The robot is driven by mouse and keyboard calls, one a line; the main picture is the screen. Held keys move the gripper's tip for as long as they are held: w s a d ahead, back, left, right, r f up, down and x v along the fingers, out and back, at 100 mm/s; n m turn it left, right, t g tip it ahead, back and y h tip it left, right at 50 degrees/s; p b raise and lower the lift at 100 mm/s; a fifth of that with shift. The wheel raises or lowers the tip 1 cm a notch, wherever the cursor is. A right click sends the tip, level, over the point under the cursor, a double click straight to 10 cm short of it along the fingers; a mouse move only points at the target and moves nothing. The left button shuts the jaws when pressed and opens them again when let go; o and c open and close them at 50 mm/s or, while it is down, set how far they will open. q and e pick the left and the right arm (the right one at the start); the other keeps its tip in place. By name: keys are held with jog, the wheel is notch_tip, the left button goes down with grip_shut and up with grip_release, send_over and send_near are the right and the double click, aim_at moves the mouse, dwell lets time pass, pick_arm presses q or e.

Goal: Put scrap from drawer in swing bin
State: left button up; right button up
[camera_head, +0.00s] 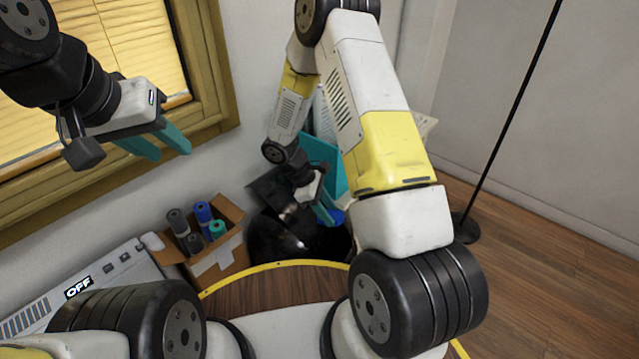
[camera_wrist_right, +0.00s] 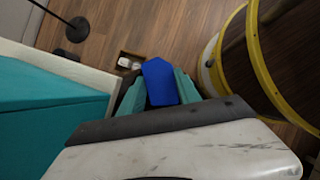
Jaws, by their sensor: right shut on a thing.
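A blue piece of scrap (camera_wrist_right: 160,82) is between the teal fingers of my right gripper (camera_wrist_right: 158,92) in the right wrist view. My right gripper is shut on it. In the head view, the right gripper (camera_head: 325,213) hangs low over the right side of a glossy black rounded container (camera_head: 278,240), which looks like the swing bin. The blue scrap (camera_head: 337,217) shows only in part there. The bin's opening is hard to make out. A teal drawer-like box (camera_head: 325,152) stands behind, partly hidden by my right arm. My left gripper (camera_head: 164,143) is open and empty before the window.
A cardboard box (camera_head: 228,250) with several rolls stands left of the black container. A white unit (camera_head: 90,285) marked OFF is at lower left. A thin black stand (camera_head: 465,228) rises from the wooden floor at right. Floor around it is clear.

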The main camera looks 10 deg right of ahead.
notch_tip(320, 180, down, 16)
dwell(0.9)
jog(key=o, duration=1.4)
jog(key=v, duration=0.7)
jog(key=shift+a+r, duration=0.15)
jog(key=shift+r, duration=0.15)
